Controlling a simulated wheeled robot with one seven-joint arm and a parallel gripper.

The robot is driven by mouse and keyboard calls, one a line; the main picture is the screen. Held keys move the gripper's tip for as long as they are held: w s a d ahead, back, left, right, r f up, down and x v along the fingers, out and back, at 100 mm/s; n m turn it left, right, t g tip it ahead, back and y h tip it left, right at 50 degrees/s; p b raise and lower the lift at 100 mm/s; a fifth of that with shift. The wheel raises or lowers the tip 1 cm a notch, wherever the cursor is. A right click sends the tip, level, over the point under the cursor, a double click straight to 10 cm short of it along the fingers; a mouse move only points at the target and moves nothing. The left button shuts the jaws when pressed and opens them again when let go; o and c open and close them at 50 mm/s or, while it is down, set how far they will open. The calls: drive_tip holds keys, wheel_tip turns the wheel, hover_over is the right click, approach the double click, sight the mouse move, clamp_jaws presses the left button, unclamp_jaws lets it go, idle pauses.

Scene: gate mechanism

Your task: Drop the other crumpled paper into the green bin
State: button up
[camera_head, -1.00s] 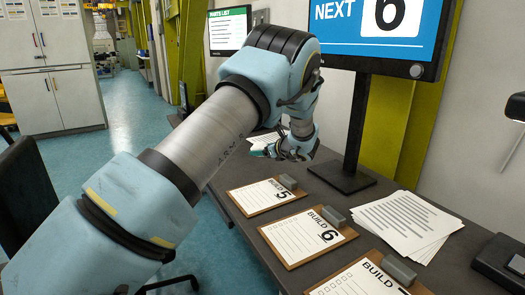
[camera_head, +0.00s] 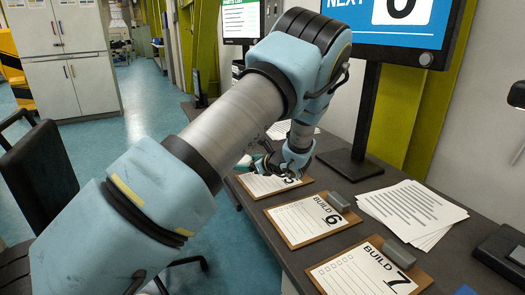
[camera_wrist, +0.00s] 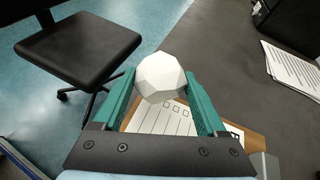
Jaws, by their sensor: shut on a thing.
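In the wrist view a white, faceted ball of crumpled paper (camera_wrist: 161,77) sits between the tips of my gripper's green fingers. My gripper (camera_wrist: 160,88) is shut on it and holds it above the desk, near the edge on the chair side. In the head view my gripper (camera_head: 262,164) is at the far end of my arm, partly behind my own wrist, above the Build 5 clipboard (camera_head: 262,188). The paper cannot be made out there. No green bin shows in either view.
The Build 6 clipboard (camera_head: 306,220) and Build 7 clipboard (camera_head: 370,272) lie along the desk. A monitor on a stand (camera_head: 350,165) and a stack of sheets (camera_head: 411,212) are to the right. A black chair (camera_wrist: 78,47) stands beside the desk; open floor (camera_head: 150,110) lies beyond.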

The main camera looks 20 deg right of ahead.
drive_tip(key=s+a+f+n+g+y, duration=0.1)
drive_tip(key=a+f, duration=0.4)
drive_tip(key=a, duration=0.6)
drive_tip(key=s+a+f+n+g+y, duration=0.2)
drive_tip(key=s+a+f, duration=0.3)
drive_tip(key=a, duration=0.6)
drive_tip(key=s+a+f+n+g+y, duration=0.2)
drive_tip(key=a+f, duration=0.3)
drive_tip(key=a, duration=0.7)
drive_tip(key=shift+s+f+n+y, duration=0.3)
drive_tip(key=shift+s+n, duration=0.4)
drive_tip(key=shift+s, duration=0.2)
drive_tip(key=shift+r, duration=0.1)
